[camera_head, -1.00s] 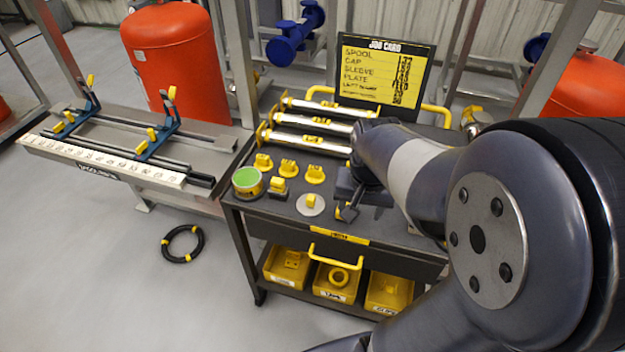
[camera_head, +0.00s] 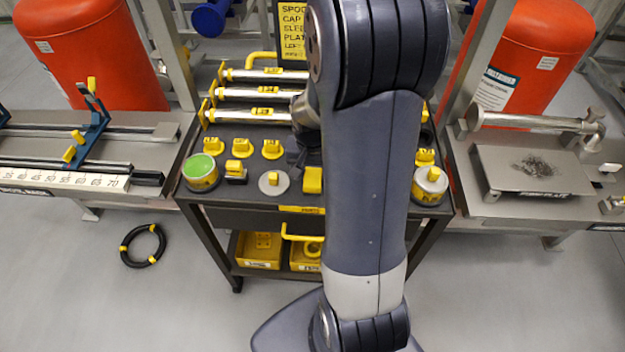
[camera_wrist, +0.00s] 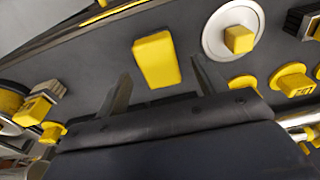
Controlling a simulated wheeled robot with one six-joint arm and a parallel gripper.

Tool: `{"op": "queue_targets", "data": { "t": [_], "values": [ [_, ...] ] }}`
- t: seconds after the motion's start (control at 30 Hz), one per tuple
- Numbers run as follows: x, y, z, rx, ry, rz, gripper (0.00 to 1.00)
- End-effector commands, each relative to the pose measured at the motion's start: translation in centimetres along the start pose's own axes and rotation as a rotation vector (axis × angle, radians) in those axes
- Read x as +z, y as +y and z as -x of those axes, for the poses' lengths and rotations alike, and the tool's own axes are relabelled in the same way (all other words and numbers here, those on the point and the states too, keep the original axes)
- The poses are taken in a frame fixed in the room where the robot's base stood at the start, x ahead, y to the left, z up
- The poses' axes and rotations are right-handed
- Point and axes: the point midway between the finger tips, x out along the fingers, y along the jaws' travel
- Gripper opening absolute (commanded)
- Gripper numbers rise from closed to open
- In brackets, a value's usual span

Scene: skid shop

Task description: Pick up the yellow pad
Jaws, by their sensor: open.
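The yellow pad (camera_wrist: 157,60) is a plain rounded block on the dark cart top. In the wrist view it lies just beyond and between the fingertips of my gripper (camera_wrist: 160,82). The fingers are apart and nothing is between them. In the head view the yellow pad (camera_head: 312,181) shows near the cart's front edge, left of my arm. My gripper (camera_head: 298,158) is mostly hidden behind my arm there, with a dark part showing just behind the pad.
A pale disc with a yellow knob (camera_head: 273,183) sits left of the pad. A green-topped tin (camera_head: 201,172) and several yellow pieces stand farther left. Another tin (camera_head: 429,185) is at the right. Silver bars with yellow ends (camera_head: 262,94) lie behind.

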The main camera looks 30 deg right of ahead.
Motion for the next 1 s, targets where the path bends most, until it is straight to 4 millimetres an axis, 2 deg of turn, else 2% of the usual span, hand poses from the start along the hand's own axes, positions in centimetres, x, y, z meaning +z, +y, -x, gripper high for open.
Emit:
{"op": "queue_targets", "data": {
  "t": [0.1, 0.2, 0.53, 1.0],
  "values": [
    [0.3, 0.1, -1.8, 0.002, -0.004, 0.000, 0.67],
    [0.2, 0.1, -2.7, 0.001, -0.003, 0.000, 0.67],
    [0.2, 0.1, -3.2, 0.000, 0.000, 0.000, 0.67],
    [0.2, 0.1, -3.2, -0.001, 0.000, 0.000, 0.29]
  ]
}}
